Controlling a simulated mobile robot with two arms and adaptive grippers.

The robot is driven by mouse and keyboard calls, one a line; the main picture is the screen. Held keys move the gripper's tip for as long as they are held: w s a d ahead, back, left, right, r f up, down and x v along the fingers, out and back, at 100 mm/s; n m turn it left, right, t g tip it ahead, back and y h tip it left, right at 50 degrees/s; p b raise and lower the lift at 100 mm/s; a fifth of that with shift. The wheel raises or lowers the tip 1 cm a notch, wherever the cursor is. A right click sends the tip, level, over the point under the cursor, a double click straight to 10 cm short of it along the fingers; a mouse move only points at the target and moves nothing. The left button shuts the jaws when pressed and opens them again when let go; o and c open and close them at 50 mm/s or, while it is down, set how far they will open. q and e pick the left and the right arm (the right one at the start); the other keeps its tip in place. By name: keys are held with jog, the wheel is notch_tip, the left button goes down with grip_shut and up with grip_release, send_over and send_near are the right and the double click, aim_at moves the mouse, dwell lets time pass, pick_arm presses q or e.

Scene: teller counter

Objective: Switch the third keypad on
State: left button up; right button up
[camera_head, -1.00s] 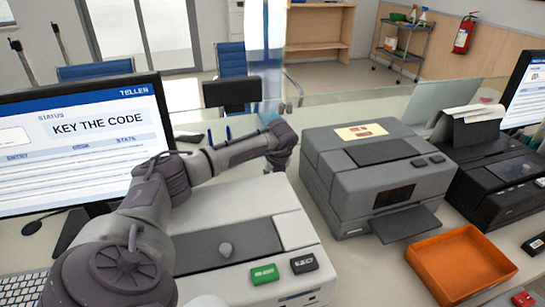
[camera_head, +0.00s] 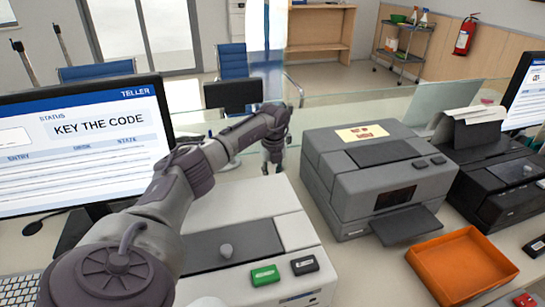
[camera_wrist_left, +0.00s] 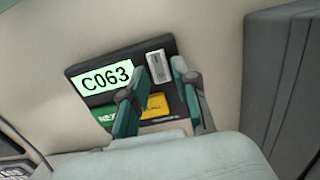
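In the left wrist view, a dark panel (camera_wrist_left: 82,69) carries a lit display (camera_wrist_left: 104,79) reading C063, a green button (camera_wrist_left: 106,117), a yellow button (camera_wrist_left: 154,102) and a light grey switch-like part (camera_wrist_left: 155,65). I cannot tell whether it is the third keypad or on. My left gripper (camera_wrist_left: 159,78) is in front of the panel, its teal-padded fingers apart with nothing between them; contact is unclear. The fingers partly cover the buttons. In the head view, the left gripper (camera_head: 271,160) points down behind the light grey machine. My right gripper is not in view.
The light grey machine (camera_head: 240,215) has a green key (camera_head: 265,275) and a black key (camera_head: 304,264). A grey printer (camera_head: 375,175) and an orange tray (camera_head: 462,268) stand to the right. A monitor (camera_head: 85,145) reads "KEY THE CODE". A glass screen (camera_head: 350,112) runs behind the counter.

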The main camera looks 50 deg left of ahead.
pick_arm(q)
jog(key=shift+o, duration=0.8)
notch_tip(320, 180, up, 12)
jog(key=shift+s+d, duration=0.2)
jog(key=shift+d, duration=0.1)
